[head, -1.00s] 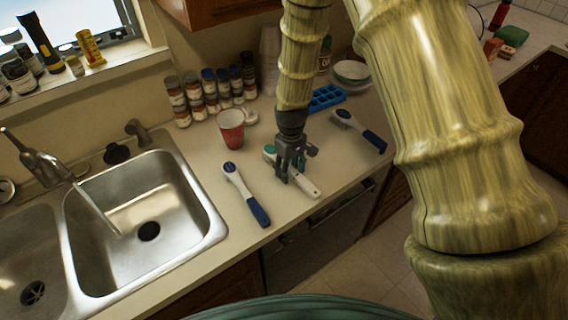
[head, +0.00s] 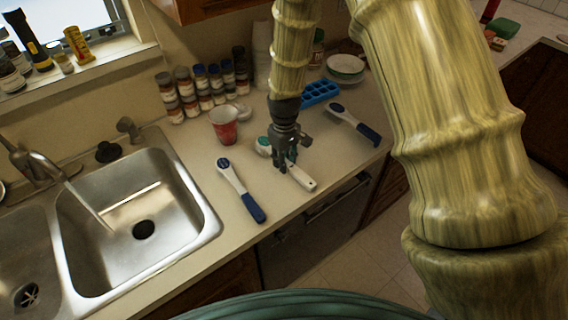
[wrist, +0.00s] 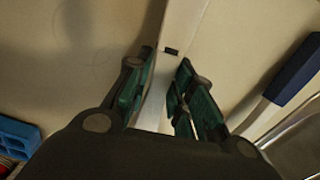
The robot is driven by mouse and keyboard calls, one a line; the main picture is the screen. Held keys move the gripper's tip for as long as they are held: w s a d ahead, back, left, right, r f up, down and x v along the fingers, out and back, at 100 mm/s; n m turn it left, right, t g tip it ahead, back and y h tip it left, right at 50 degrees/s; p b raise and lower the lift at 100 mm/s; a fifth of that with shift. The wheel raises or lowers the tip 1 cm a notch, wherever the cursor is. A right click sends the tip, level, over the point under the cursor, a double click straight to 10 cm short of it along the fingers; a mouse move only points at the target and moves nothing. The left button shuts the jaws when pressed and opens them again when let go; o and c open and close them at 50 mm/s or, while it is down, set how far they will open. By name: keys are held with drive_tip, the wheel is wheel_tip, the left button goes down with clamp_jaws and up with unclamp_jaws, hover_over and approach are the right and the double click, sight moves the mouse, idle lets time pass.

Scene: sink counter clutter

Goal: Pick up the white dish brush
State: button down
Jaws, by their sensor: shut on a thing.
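The white dish brush lies on the counter, with its white handle (head: 302,178) pointing to the front edge and its teal-topped head (head: 264,145) behind my gripper. My gripper (head: 284,166) points down over the middle of the brush and is shut on the handle. In the wrist view the white handle (wrist: 180,25) runs between the two green-padded fingers (wrist: 163,95). The gripper hides the part of the brush between head and handle end. I cannot see a clear gap under the brush.
A blue-handled brush (head: 239,188) lies left and another (head: 353,122) right. A red cup (head: 223,126), spice jars (head: 185,95), a blue tray (head: 320,92) and bowls (head: 345,67) stand behind. The sink (head: 140,215) is left; the counter edge is in front.

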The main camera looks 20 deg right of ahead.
drive_tip(key=shift+r+b, duration=0.55)
drive_tip(key=shift+r, duration=0.3)
drive_tip(key=s+a+b, duration=0.1)
drive_tip(key=s+a, duration=0.2)
drive_tip(key=s, duration=0.1)
drive_tip(key=s+a+r+b, duration=0.1)
drive_tip(key=s+a+b, duration=0.1)
drive_tip(key=s+a, duration=0.1)
drive_tip(key=s+a+r+b, duration=0.1)
drive_tip(key=s+a+b, duration=0.1)
drive_tip(key=s, duration=0.4)
drive_tip(key=shift+s+a, duration=0.1)
drive_tip(key=shift+a, duration=0.55)
